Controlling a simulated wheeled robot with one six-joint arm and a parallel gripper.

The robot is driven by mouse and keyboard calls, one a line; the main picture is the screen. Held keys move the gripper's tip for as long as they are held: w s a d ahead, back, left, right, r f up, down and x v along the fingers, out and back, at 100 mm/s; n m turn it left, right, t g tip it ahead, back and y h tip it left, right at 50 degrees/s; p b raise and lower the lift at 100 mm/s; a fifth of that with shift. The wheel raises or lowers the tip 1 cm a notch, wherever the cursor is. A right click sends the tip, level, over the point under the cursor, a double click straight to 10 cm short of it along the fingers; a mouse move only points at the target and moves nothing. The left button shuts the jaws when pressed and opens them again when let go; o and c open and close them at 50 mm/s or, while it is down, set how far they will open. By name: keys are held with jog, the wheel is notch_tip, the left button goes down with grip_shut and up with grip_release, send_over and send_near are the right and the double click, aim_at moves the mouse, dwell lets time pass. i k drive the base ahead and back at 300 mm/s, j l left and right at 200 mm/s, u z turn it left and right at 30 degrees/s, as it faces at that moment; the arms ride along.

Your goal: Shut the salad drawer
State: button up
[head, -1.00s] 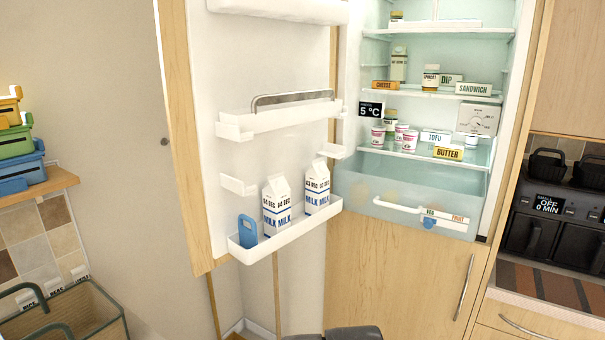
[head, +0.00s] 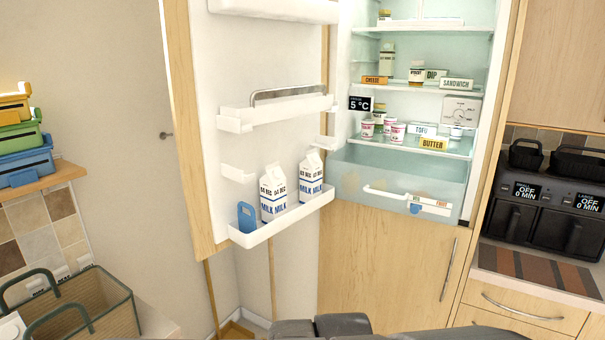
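The salad drawer (head: 350,178) is the pale translucent bin at the bottom of the open fridge (head: 481,130), in the head view. It has a white bar handle (head: 385,194) across its front, with a blue tab (head: 415,208) and small VEG and FRUIT labels near the right end. I cannot tell for sure how far the drawer stands out from the fridge. My gripper is not in view; only dark grey parts of my arm show along the bottom edge.
The fridge door (head: 275,150) stands open to the left, with two milk cartons (head: 273,193) and a blue item (head: 246,217) in its lower shelf. A green-framed basket (head: 105,305) is at lower left. An air fryer (head: 545,215) stands on the right counter.

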aim_at(446, 213)
jog(key=l, duration=0.75)
jog(key=i+l+u, duration=0.1)
jog(key=l, duration=0.65)
